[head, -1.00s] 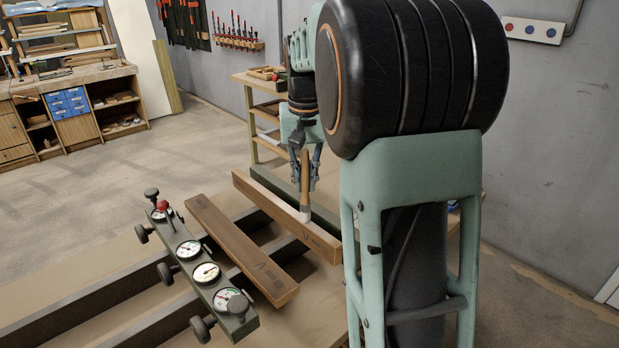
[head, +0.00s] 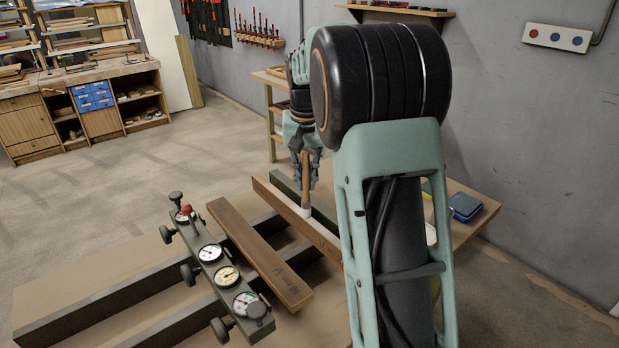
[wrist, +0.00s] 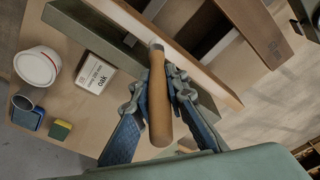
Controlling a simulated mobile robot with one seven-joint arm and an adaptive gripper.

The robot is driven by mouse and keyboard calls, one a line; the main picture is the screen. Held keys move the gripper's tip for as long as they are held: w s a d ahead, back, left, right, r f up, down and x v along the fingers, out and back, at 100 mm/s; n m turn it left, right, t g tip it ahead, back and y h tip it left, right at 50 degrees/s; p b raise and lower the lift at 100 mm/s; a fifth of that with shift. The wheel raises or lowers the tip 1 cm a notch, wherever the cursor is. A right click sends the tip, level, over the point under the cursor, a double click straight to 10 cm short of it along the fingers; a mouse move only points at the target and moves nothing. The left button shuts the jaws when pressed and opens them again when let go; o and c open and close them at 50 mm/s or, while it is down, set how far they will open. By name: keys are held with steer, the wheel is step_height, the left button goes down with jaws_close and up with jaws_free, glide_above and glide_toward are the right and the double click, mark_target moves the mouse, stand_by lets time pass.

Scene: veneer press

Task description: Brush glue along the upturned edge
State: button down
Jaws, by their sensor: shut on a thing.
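My gripper (head: 308,170) is shut on the wooden handle of a glue brush (wrist: 159,105), which hangs upright with its pale bristle end down. The bristle end (head: 306,211) is at the top edge of a wooden board standing on edge (head: 323,238); the head view appears to show contact. In the wrist view the board's upturned edge (wrist: 205,72) runs diagonally past the brush and looks pale. I cannot tell how much of that is glue. My arm hides the board's near end in the head view.
A dark green bar (head: 285,184) stands behind the board. Another wooden board (head: 262,256) and a gauge bar (head: 215,262) lie left across dark rails. A white tub (wrist: 37,67), an "oak" card (wrist: 96,73) and a sponge (wrist: 61,129) are on the table.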

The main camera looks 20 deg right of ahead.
steer(key=shift+w+a+p, duration=1.45)
steer(key=shift+w+p, duration=1.05)
steer(key=shift+w, duration=1.5)
steer(key=shift+w+a+p, duration=1.45)
steer(key=shift+w+p, duration=1.05)
steer(key=shift+w, duration=1.45)
steer(key=s+d+b, duration=0.3)
steer(key=s+b, duration=0.3)
steer(key=s, duration=0.4)
steer(key=s+d+b, duration=0.4)
steer(key=s+b, duration=0.3)
steer(key=s, duration=0.2)
steer(key=s+d+b, duration=0.4)
steer(key=s+b, duration=0.2)
steer(key=s, duration=0.4)
steer(key=shift+s, duration=0.3)
